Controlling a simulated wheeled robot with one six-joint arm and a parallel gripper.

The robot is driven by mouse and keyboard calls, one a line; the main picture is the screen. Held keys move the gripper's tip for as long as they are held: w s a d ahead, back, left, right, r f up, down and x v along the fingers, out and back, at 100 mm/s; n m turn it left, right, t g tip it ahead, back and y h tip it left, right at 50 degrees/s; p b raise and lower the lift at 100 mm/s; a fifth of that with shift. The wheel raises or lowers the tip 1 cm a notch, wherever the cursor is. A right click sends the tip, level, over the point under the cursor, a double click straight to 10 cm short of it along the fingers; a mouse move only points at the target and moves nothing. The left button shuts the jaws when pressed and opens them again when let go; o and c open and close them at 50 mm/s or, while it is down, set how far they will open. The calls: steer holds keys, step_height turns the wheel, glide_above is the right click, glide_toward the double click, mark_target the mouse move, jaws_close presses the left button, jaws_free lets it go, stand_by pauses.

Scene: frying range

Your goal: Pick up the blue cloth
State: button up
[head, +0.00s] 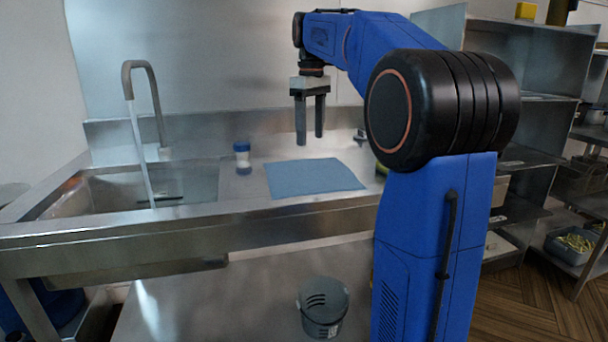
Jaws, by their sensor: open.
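The blue cloth (312,177) lies flat on the steel counter, right of the sink. My gripper (309,142) hangs above the cloth's far edge with its two fingers pointing down. The fingers are apart with nothing between them. The fingertips appear to be clear of the cloth, though the exact height is hard to judge from this view. My blue arm stands at the right and covers part of the counter there.
A small jar with a blue lid (242,158) stands left of the cloth. The sink (75,190) with a tall tap (140,95) is further left. A yellow-green thing (382,170) is partly hidden by my arm. A grey bucket (323,308) is below the counter. Metal shelves (530,120) stand at right.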

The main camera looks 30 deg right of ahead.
steer(key=shift+w+f, duration=0.15)
steer(key=shift+f, duration=4.8)
jaws_close()
step_height(320, 180, up, 12)
step_height(320, 180, up, 9)
glide_above(310, 174)
